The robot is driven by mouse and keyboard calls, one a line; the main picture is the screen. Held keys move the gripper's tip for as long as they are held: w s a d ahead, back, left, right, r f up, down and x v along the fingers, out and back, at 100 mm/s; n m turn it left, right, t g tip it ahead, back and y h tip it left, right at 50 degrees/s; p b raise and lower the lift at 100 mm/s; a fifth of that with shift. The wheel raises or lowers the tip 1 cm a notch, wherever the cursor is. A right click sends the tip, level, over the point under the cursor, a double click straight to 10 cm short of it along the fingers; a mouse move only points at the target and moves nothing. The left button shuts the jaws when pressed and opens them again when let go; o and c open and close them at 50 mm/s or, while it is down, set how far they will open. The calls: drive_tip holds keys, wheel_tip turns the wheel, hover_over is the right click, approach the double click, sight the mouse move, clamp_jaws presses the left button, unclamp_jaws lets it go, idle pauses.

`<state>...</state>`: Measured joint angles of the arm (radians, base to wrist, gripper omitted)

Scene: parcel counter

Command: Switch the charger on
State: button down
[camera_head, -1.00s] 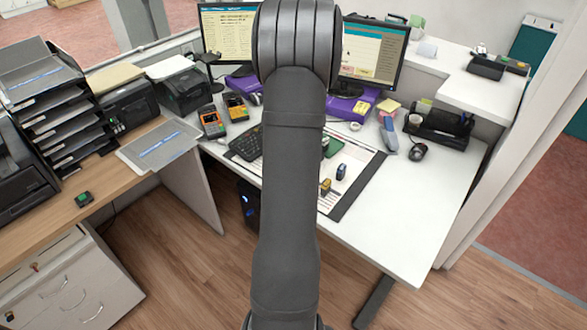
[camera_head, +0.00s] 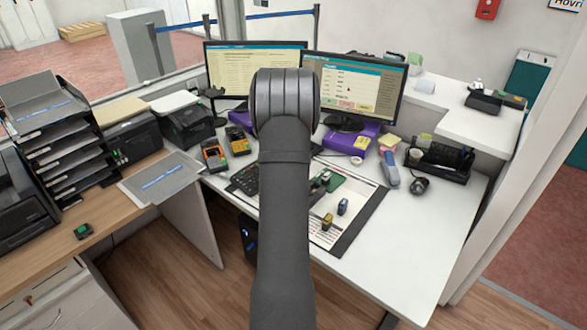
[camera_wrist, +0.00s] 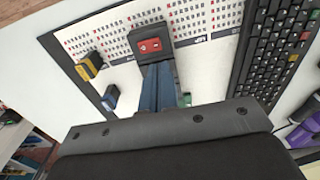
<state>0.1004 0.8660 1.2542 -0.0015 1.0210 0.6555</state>
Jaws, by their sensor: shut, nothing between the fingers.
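In the wrist view a small dark box with a red rocker switch (camera_wrist: 150,45), which looks like the charger, lies on the printed desk mat. My gripper (camera_wrist: 156,72) is shut and empty, its blue-grey fingers pointing at the near side of this box. I cannot tell whether the tips touch it. Which way the rocker is tipped is too small to tell. In the head view my arm hides the box, and my fingers are not clearly seen.
A yellow-and-black stamp (camera_wrist: 88,66) and a blue stamp (camera_wrist: 110,97) stand on the desk mat (camera_head: 352,222) beside my fingers. A keyboard (camera_wrist: 275,50) lies on the other side. Monitors (camera_head: 352,85) stand at the back. The white desk's right front is clear.

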drive_tip(key=shift+f, duration=3.15)
drive_tip(key=shift+f, duration=0.65)
drive_tip(key=shift+r, duration=3.3)
idle(0.9)
